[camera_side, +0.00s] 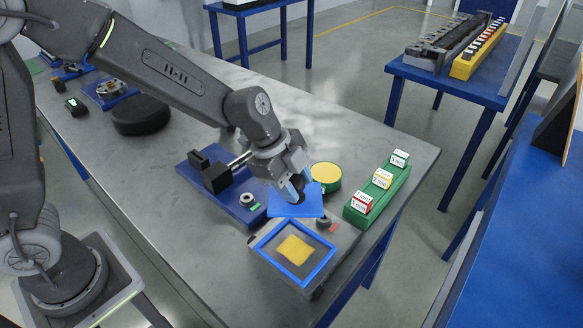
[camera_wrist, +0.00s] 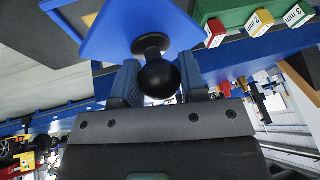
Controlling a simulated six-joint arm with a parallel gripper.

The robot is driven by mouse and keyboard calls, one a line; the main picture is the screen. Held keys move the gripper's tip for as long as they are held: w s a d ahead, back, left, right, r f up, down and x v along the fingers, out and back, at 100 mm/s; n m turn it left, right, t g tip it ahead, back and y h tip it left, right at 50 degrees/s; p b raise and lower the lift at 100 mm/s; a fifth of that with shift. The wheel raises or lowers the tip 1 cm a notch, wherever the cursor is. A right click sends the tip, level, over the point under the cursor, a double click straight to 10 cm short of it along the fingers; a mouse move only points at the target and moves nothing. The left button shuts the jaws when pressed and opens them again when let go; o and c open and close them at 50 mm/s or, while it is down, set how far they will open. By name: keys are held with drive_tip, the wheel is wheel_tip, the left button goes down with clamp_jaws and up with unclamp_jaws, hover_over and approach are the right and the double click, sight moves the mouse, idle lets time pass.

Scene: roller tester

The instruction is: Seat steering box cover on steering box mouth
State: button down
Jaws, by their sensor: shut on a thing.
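The steering box cover is a flat blue plate (camera_side: 285,208) with a black ball knob on top. My gripper (camera_side: 298,187) is shut on that knob and holds the cover in the air, just behind the steering box. The wrist view shows the blue cover (camera_wrist: 115,30) and the black knob (camera_wrist: 158,78) between the two fingers of my gripper (camera_wrist: 158,84). The steering box is a grey box with a blue rim around its mouth (camera_side: 318,270). The mouth is uncovered, and a yellow patch (camera_side: 293,251) shows inside. The cover appears tilted and apart from the rim.
A green block (camera_side: 359,216) with several labelled shims stands right of the box. A green-yellow round tin (camera_side: 326,173) is behind the cover. A blue fixture plate (camera_side: 205,175) with black parts lies to the left. A black disc (camera_side: 140,115) lies farther left.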

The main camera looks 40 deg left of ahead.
drive_tip(key=s+d+m+g, duration=0.3)
drive_tip(key=s+d+m, duration=0.1)
drive_tip(key=m, duration=0.4)
drive_tip(key=shift+s+d+r+h, duration=0.15)
drive_tip(key=shift+s+r+h, duration=0.25)
drive_tip(key=shift+s, duration=0.1)
drive_tip(key=shift+f, duration=0.15)
drive_tip(key=shift+f, duration=2.8)
drive_tip(key=shift+f, duration=0.45)
drive_tip(key=shift+f, duration=0.4)
drive_tip(key=shift+f, duration=0.1)
drive_tip(key=c, duration=0.6)
unclamp_jaws()
